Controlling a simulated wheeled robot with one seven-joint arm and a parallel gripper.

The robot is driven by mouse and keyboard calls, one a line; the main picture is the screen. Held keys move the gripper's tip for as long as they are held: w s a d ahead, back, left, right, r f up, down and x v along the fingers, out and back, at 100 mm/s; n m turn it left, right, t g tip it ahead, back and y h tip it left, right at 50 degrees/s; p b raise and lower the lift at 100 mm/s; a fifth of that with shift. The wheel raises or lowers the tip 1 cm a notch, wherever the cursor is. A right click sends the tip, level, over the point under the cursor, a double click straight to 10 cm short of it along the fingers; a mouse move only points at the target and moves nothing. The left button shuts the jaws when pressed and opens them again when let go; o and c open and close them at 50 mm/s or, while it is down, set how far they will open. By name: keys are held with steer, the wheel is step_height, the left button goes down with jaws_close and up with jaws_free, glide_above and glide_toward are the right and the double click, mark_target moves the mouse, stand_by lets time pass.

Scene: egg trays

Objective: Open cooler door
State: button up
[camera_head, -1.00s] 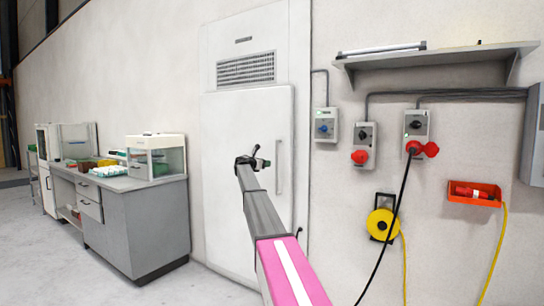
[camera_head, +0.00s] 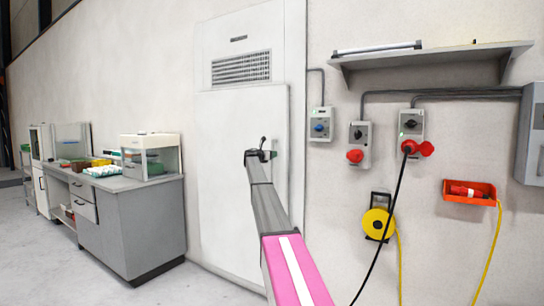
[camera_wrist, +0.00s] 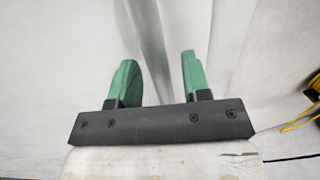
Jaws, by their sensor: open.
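The cooler door (camera_head: 225,180) is a tall white panel in the wall, and it looks closed. Its pale upright handle (camera_head: 275,178) is near the door's right edge, partly hidden by my gripper (camera_head: 270,155). In the head view my gripper is at the upper half of the handle; contact cannot be told. In the wrist view my gripper (camera_wrist: 160,72) has two green fingers standing apart. A pale vertical strip, apparently the handle (camera_wrist: 150,40), shows between them, with the white door surface behind.
A grey counter (camera_head: 145,225) with trays and a glass-fronted device stands at the left. Right of the door are wall switches (camera_head: 359,143), a shelf (camera_head: 435,55), a yellow cable reel (camera_head: 378,223), an orange box (camera_head: 468,192) and hanging cables.

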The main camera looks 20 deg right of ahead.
steer(key=shift+w+d, duration=0.1)
steer(key=shift+d, duration=0.15)
steer(key=shift+c, duration=0.3)
jaws_close()
